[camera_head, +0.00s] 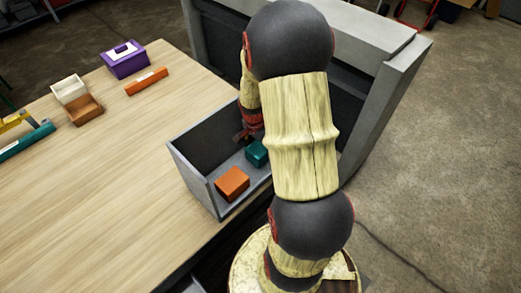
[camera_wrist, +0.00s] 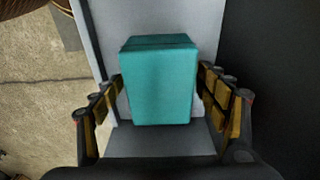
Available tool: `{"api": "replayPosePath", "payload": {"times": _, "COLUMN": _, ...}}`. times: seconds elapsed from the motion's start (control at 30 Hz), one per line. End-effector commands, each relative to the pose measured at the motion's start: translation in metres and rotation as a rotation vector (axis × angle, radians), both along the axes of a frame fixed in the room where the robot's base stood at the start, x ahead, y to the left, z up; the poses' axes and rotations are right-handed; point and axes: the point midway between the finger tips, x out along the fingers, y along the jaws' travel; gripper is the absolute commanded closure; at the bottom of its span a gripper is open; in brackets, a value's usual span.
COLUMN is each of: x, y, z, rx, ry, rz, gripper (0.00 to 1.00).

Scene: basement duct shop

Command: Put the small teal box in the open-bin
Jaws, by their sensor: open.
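The small teal box (camera_head: 257,153) is inside the grey open-bin (camera_head: 200,187) at the table's edge, to the right of an orange box. In the wrist view the teal box (camera_wrist: 159,82) lies between the two fingers of my gripper (camera_wrist: 160,100), with narrow gaps on both sides. My gripper (camera_head: 243,136) is open and low inside the bin, partly hidden by my arm. The right part of the bin is hidden behind my arm in the head view.
An orange box (camera_head: 232,184) sits in the bin. On the wooden table (camera_head: 130,200) are a purple box (camera_head: 124,59), an orange bar (camera_head: 146,82), a white-and-brown open box (camera_head: 79,100) and a teal bar (camera_head: 26,140). A grey panelled structure (camera_head: 400,70) stands behind the bin. The table's middle is clear.

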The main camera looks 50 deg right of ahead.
Motion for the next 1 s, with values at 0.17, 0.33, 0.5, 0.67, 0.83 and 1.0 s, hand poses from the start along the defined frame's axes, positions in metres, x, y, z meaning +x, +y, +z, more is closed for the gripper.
{"api": "replayPosePath", "payload": {"times": 0.17, "x": 0.002, "y": 0.003, "z": 0.038, "rx": -0.005, "ry": -0.005, "rz": 0.001, "gripper": 0.26}}
{"api": "replayPosePath", "payload": {"times": 0.33, "x": 0.002, "y": 0.007, "z": 0.073, "rx": -0.004, "ry": -0.005, "rz": 0.001, "gripper": 0.26}}
{"api": "replayPosePath", "payload": {"times": 0.5, "x": 0.002, "y": 0.011, "z": 0.098, "rx": -0.002, "ry": -0.003, "rz": 0.001, "gripper": 0.26}}
{"api": "replayPosePath", "payload": {"times": 0.67, "x": 0.002, "y": 0.013, "z": 0.11, "rx": -0.001, "ry": -0.001, "rz": 0.001, "gripper": 0.26}}
{"api": "replayPosePath", "payload": {"times": 0.83, "x": 0.002, "y": 0.013, "z": 0.112, "rx": -0.001, "ry": -0.001, "rz": 0.001, "gripper": 0.26}}
{"api": "replayPosePath", "payload": {"times": 1.0, "x": 0.002, "y": 0.013, "z": 0.112, "rx": -0.001, "ry": -0.001, "rz": 0.001, "gripper": 0.26}}
